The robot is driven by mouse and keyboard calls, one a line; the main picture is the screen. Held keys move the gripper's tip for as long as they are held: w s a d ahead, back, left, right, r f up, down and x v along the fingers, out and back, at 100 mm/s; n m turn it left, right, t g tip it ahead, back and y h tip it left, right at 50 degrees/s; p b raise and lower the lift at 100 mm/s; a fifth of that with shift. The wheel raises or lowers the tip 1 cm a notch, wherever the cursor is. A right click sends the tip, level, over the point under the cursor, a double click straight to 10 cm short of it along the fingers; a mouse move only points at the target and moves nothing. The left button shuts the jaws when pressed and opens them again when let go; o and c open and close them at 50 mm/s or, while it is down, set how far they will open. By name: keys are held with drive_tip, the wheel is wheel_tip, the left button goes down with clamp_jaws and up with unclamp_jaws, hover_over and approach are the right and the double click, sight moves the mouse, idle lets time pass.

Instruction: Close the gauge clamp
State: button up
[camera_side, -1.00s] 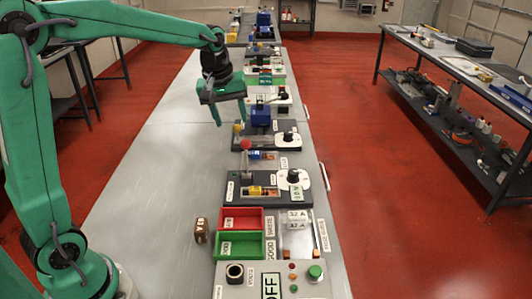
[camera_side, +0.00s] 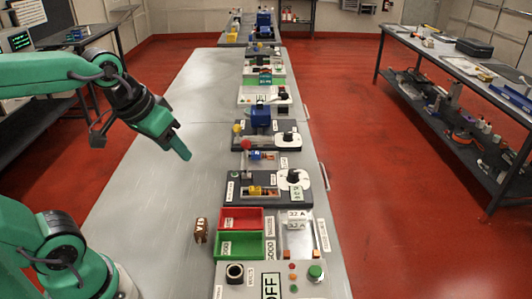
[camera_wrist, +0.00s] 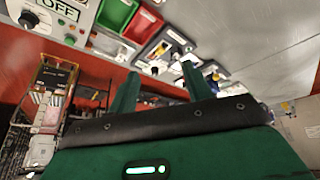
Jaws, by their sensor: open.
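A red-knobbed lever (camera_side: 246,145), which looks like the gauge clamp's handle, stands at a dark station plate (camera_side: 235,198) right of centre in the side view. A small yellow-and-brown cell (camera_side: 262,191) lies in that station. Whether the clamp is pressing on anything is too small to tell. My gripper (camera_side: 184,154) is left of the station, above the bare bench and apart from the lever. In the wrist view my gripper's two green fingers (camera_wrist: 160,84) are spread with nothing between them. The stations show small beyond the fingers there.
Red and green trays (camera_side: 260,222) and a control panel reading OFF (camera_side: 226,291) lie nearer the camera. A brown cell-like piece (camera_side: 201,230) stands left of the trays. More stations with blue parts (camera_side: 261,116) line the bench behind.

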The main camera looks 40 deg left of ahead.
drive_tip(key=shift+s+d+f+m, duration=0.15)
drive_tip(key=shift+s+f+m, duration=0.25)
drive_tip(key=shift+s, duration=0.4)
drive_tip(key=shift+s+d+f+m, duration=0.1)
drive_tip(key=shift+s+f+m, duration=0.25)
drive_tip(key=shift+s, duration=0.45)
drive_tip(key=shift+w+r, duration=0.2)
drive_tip(key=c, duration=1)
drive_tip(key=shift+w+a+r, duration=0.1)
drive_tip(key=shift+w+r, duration=0.1)
drive_tip(key=shift+w, duration=0.15)
clamp_jaws()
drive_tip(key=w+a+r+n+g, duration=0.1)
drive_tip(key=w+a+r+n, duration=0.1)
drive_tip(key=w, duration=0.7)
drive_tip(key=w+a+r+n+g, duration=0.1)
drive_tip(key=w+a+r+n, duration=0.15)
drive_tip(key=w, duration=0.55)
drive_tip(key=w+a+f+n+g, duration=0.1)
drive_tip(key=w+a+f, duration=0.3)
drive_tip(key=w, duration=0.4)
drive_tip(key=w+a+f+n+g, duration=0.1)
drive_tip(key=w+a+f, duration=0.3)
drive_tip(key=w, duration=0.4)
drive_tip(key=shift+w+f+n, duration=0.25)
drive_tip(key=shift+f+n, duration=0.05)
drive_tip(key=shift+f, duration=0.4)
